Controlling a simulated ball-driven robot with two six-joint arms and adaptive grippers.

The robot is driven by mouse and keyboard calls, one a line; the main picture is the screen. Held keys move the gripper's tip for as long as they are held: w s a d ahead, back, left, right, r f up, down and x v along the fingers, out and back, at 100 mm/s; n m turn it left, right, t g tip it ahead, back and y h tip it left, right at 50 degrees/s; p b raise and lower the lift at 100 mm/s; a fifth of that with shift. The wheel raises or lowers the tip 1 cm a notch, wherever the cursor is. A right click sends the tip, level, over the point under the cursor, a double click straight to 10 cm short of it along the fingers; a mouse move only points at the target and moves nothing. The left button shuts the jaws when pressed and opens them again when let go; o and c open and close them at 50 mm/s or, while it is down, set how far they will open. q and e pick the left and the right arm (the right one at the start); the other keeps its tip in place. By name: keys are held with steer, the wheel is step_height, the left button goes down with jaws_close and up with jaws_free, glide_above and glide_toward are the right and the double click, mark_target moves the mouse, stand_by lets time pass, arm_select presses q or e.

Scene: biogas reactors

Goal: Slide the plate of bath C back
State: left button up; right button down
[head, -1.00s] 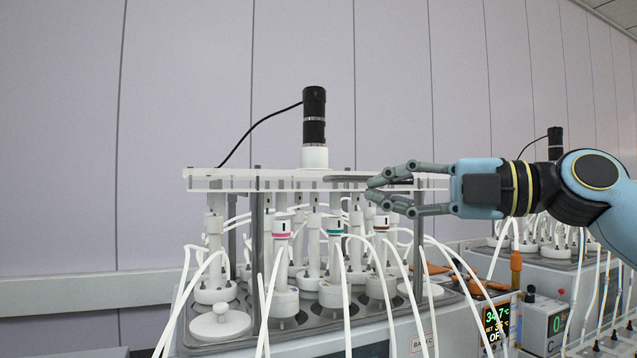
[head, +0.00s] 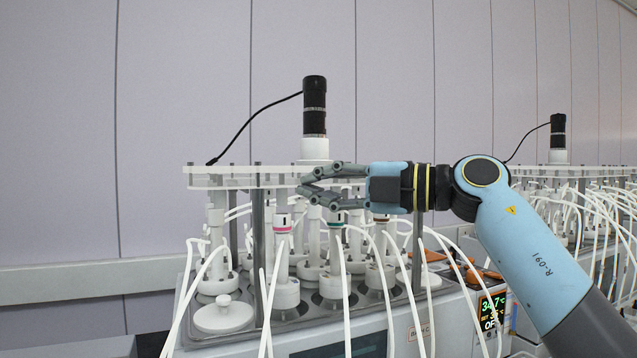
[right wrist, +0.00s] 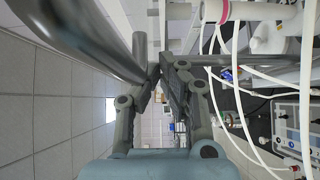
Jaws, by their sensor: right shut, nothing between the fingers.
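The plate (head: 225,179) of bath C is a white, flat slab on grey posts above the reactor vessels. A black motor (head: 314,105) with a white base stands on it. The bath C label (head: 420,330) shows on the housing below. My right gripper (head: 302,187) is at the plate's front edge, below the motor, its fingers pointing left and overlapping the edge. I cannot tell whether it touches. In the right wrist view the fingers (right wrist: 157,78) are close together, with nothing seen between them. The gripper hides part of the plate's right half. My left gripper is not in view.
Below the plate stand capped vessels (head: 283,260) with many white tubes hanging in front. A grey post (head: 258,230) rises at the front left. A second bath with its own plate and motor (head: 557,135) stands to the right. The wall behind is bare.

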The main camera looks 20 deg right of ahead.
steer(key=shift+w, duration=0.25)
steer(key=w, duration=0.4)
steer(key=w+a, duration=0.1)
steer(key=w, duration=0.7)
steer(key=shift+w+a, duration=0.4)
steer(key=shift+d, duration=0.1)
